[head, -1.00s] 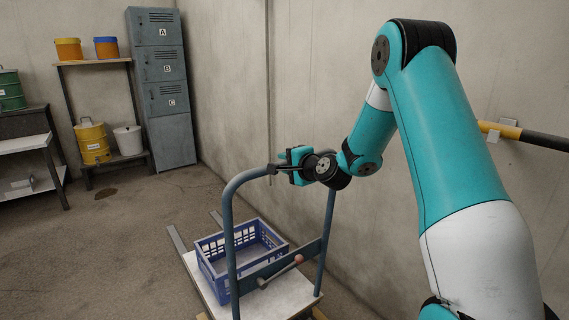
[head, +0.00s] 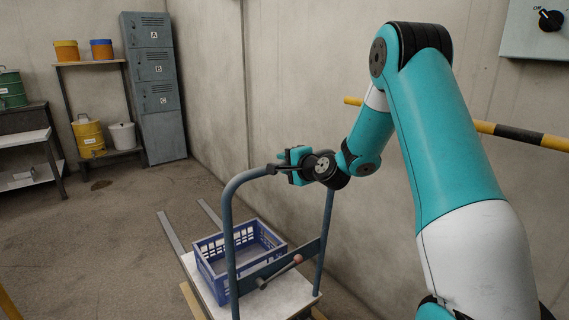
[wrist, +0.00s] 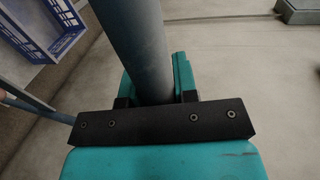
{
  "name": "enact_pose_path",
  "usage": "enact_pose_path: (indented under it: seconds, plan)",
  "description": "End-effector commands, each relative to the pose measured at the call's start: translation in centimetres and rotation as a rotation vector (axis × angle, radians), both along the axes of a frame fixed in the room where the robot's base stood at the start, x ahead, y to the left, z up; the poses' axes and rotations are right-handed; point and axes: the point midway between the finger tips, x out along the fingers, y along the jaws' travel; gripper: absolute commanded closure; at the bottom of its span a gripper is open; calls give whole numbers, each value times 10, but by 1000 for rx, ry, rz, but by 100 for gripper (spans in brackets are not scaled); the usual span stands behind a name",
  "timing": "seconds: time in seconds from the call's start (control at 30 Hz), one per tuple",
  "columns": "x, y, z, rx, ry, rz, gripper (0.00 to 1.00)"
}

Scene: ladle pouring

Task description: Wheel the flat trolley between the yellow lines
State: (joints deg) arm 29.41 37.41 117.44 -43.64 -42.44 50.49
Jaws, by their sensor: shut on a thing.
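The flat trolley has a pale deck (head: 293,299) and a blue-grey tubular push handle (head: 228,212). It stands at the lower middle of the head view. A blue crate (head: 212,272) rests on the deck. My gripper (head: 284,168) is shut on the handle's top bar, which also shows between the jaws in the wrist view (wrist: 140,45). Two grey strips (head: 171,235) (head: 209,213) lie on the floor beyond the deck. Yellowish pieces show low beside the trolley (head: 189,298) and at the lower left edge (head: 9,304). The wheels are hidden.
A concrete wall (head: 285,90) runs close along the right, with a yellow-black bar (head: 505,132) and a switch box (head: 540,30). Grey lockers (head: 155,90) and a shelf (head: 92,62) with buckets stand at the back. The floor (head: 110,235) left of the trolley is clear.

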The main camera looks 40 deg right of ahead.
Motion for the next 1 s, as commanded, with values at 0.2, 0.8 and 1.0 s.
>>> enact_pose_path:
  seconds: [0.2,0.8,1.0]
  plan:
    - [1,1,0,-1,-1,0,100]
    - [1,3,0,-2,-1,2,47]
    - [-12,0,2,0,-1,0,47]
